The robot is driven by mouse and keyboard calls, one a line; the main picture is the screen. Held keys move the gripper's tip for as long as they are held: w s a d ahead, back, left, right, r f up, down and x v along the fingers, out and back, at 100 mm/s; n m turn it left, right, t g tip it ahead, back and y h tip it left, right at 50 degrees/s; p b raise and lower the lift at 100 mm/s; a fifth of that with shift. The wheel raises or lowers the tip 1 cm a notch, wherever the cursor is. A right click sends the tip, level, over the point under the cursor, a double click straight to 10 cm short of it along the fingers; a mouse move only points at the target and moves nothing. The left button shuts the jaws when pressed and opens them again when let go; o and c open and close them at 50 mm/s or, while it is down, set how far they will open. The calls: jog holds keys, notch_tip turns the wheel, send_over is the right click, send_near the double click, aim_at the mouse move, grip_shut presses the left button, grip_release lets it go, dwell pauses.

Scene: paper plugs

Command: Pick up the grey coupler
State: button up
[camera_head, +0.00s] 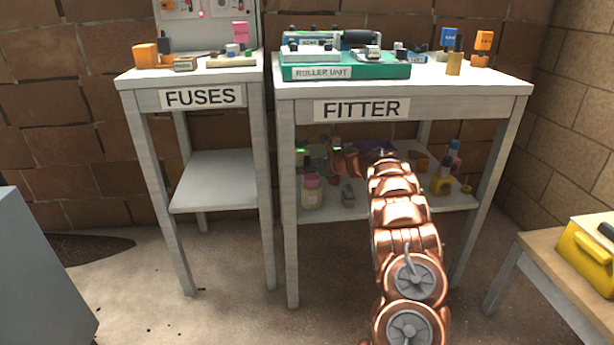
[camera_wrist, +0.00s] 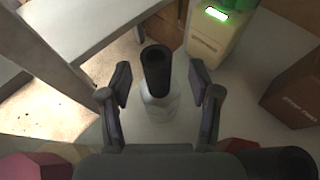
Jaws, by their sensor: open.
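In the wrist view, my gripper (camera_wrist: 160,82) is open, with one finger on each side of an upright bottle-like piece (camera_wrist: 155,72). This piece has a dark grey cylindrical top and a paler, wider lower body. Gaps show between it and both fingertips. I cannot tell for sure whether it is the grey coupler. In the head view, my arm reaches in over the lower shelf (camera_head: 455,200) of the FITTER table, and my arm hides part of that shelf. My fingertips are not clear there.
A beige box with a lit green display (camera_wrist: 210,35) stands close at the right in the wrist view, and a brown box (camera_wrist: 290,95) is farther right. A table leg (camera_wrist: 55,50) is at the left. The FITTER tabletop (camera_head: 440,88) is above the shelf.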

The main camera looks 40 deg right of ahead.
jog(key=shift+x, duration=0.95)
jog(key=shift+w+f, duration=0.15)
jog(key=shift+w, duration=0.1)
jog(key=shift+c, duration=0.4)
grip_shut()
